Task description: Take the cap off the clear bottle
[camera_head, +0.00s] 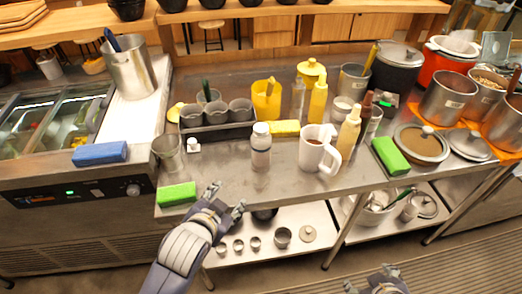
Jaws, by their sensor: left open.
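The clear bottle (260,157) stands upright on the steel counter, near its front edge, with its white cap (261,128) on top. My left gripper (227,197) is open and empty in front of the counter edge, below and to the left of the bottle, apart from it. My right gripper (375,279) is at the bottom edge of the view, partly cut off, far from the bottle; its jaw state is unclear.
A white mug (313,150) stands right of the bottle. A yellow sponge (284,128) lies behind it, and a rack of grey cups (216,125) is behind left. A green sponge (177,194) lies at the front left. The counter (225,178) just left of the bottle is clear.

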